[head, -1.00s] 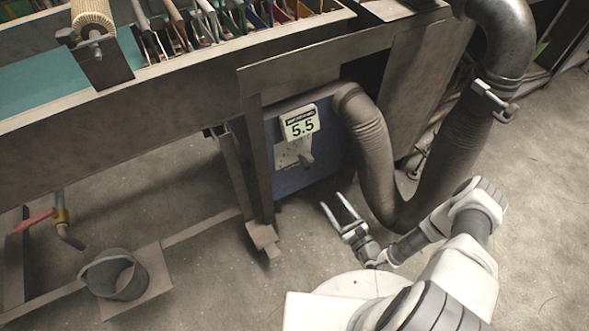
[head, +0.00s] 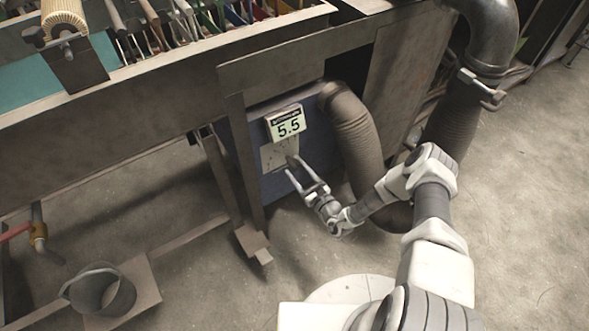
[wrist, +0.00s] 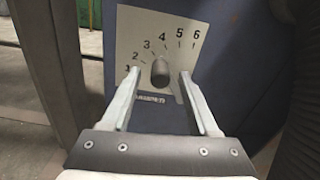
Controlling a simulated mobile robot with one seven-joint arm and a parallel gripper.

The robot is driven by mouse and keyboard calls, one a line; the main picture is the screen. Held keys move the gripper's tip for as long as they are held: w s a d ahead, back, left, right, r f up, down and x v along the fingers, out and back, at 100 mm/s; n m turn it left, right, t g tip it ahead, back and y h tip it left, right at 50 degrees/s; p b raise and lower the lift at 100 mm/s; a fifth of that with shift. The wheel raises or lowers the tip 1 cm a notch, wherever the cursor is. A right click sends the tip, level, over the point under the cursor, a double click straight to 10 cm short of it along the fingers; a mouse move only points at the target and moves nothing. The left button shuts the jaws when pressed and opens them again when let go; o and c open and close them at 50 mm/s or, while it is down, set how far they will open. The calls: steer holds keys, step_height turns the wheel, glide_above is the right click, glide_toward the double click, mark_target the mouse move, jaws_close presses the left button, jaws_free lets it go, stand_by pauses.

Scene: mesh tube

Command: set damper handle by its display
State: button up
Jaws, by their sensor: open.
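The display (head: 287,124) on the blue box reads 5.5 in the head view. Below it is a pale dial plate (head: 270,155). In the wrist view the plate (wrist: 148,40) carries numbers 1 to 6 in an arc around the dark damper handle (wrist: 160,72). The handle's pointing direction is hard to tell. My gripper (head: 298,172) is open in front of the plate. In the wrist view its two fingers (wrist: 156,88) reach forward on either side of the handle, with visible space to each. I cannot tell whether the fingertips are level with the handle in depth.
The blue box (head: 285,186) stands under the metal bench (head: 160,105). A ribbed hose (head: 352,130) bulges out just right of the display. A bench leg (head: 222,175) stands to the left. A dark bucket (head: 103,292) sits on the low frame; open floor lies right.

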steer(key=shift+x, duration=1.25)
jaws_close()
stand_by(0.5)
